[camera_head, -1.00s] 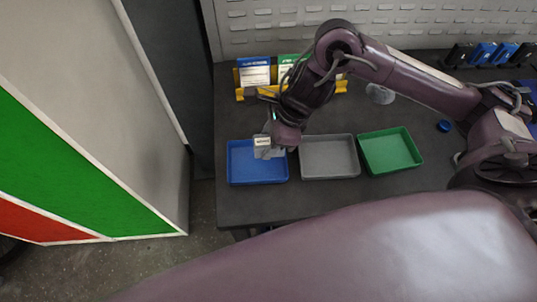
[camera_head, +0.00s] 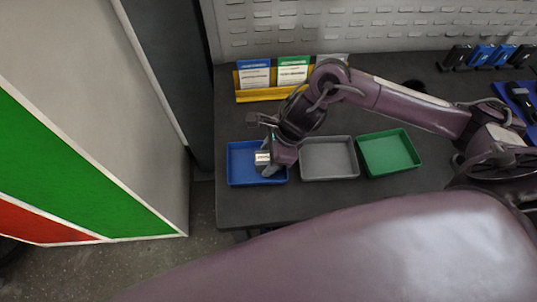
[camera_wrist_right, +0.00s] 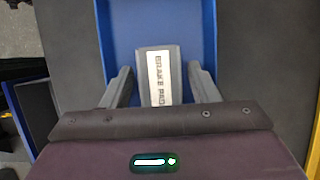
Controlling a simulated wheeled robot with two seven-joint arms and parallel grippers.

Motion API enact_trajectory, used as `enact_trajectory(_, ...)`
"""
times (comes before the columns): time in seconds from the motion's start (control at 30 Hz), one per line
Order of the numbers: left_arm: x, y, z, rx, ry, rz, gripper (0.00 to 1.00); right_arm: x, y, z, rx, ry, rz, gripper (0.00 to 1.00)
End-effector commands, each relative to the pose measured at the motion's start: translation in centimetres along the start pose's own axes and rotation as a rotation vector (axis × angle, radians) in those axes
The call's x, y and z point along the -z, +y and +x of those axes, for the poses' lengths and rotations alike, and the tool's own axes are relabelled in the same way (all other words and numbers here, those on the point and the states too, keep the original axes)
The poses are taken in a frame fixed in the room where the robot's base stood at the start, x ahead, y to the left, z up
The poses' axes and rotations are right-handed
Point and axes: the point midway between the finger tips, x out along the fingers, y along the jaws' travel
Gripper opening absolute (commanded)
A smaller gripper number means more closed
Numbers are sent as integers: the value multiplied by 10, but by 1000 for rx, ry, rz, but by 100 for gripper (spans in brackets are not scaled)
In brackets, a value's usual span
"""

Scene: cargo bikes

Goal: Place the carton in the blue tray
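The carton is a small grey box with a white label reading "BRAKE PAD" (camera_wrist_right: 160,78). It also shows in the head view (camera_head: 262,157), partly covered by my right gripper. It is inside the blue tray (camera_head: 240,178), towards the tray's right side. The tray's blue floor and walls show around it in the right wrist view (camera_wrist_right: 120,30). My right gripper (camera_wrist_right: 160,68) has its fingers spread on both sides of the carton, with a gap on each side. In the head view the right gripper (camera_head: 268,164) is low over the tray. My left gripper is out of view.
A grey tray (camera_head: 328,174) and a green tray (camera_head: 390,155) stand to the right of the blue one on the dark bench (camera_head: 300,207). A yellow rack (camera_head: 262,95) with labelled cards is behind. Blue and black items (camera_head: 484,54) stand at the back right.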

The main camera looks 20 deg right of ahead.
Motion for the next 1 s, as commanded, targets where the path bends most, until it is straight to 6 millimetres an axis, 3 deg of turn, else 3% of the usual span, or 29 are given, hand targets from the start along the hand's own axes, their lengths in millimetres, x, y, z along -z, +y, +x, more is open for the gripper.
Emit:
enact_trajectory(0.33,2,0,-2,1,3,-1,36,0,0,-1,0,0,0,62)
enact_trajectory(0.47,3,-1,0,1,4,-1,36,0,-1,-11,3,-1,-2,62)
enact_trajectory(0.8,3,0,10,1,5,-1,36,0,-2,-80,6,0,-3,62)
enact_trajectory(1.0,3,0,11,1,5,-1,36,0,-1,-111,4,1,-1,62)
